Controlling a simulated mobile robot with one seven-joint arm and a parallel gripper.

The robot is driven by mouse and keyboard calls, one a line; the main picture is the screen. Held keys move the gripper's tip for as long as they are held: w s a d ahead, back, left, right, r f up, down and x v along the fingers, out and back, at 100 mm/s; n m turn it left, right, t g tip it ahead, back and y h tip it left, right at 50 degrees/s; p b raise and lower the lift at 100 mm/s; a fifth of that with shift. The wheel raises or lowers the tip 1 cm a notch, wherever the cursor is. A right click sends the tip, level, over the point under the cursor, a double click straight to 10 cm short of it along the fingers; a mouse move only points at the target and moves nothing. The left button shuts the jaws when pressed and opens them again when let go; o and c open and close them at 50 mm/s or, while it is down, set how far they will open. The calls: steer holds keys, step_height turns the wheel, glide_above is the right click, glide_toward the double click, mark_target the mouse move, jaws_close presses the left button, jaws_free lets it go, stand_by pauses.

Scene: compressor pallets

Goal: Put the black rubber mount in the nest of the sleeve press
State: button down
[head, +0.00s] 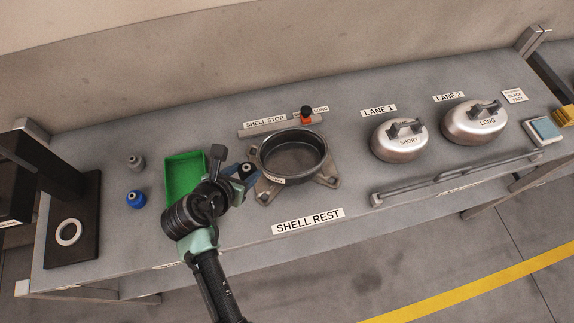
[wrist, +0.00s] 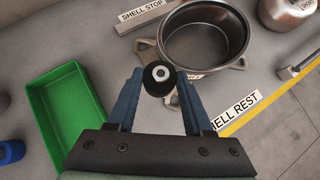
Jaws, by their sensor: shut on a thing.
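My gripper (wrist: 157,85) is shut on the black rubber mount (wrist: 153,84), a black round part with a pale metal centre, held between the blue fingertips. In the head view my gripper (head: 241,174) is above the bench, between the green tray and the shell rest, and the mount (head: 246,168) shows as a small dark spot. The sleeve press (head: 74,203) stands at the far left with a dark base plate and upright. A white ring, which looks like its nest (head: 69,232), lies on the base plate and appears empty.
A green tray (head: 169,196) lies beside my arm and looks empty in the wrist view. A grey mount (head: 136,163) and a blue mount (head: 132,200) stand between tray and press. The round shell rest (head: 274,174) is right of my gripper; two metal shells (head: 399,145) stand farther right.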

mark_target(245, 177)
steer(key=shift+w+a+r, duration=0.25)
steer(key=shift+w+r, duration=0.1)
steer(key=shift+w, duration=0.25)
steer(key=shift+w+a+r, duration=0.25)
steer(key=shift+w+r, duration=0.1)
steer(key=shift+w, duration=0.2)
steer(key=shift+w+f, duration=0.2)
step_height(245, 177, down, 9)
steer(key=shift+f+b, duration=0.1)
steer(key=shift+b, duration=0.3)
steer(key=shift+f, duration=0.2)
steer(key=c, duration=0.6)
jaws_free()
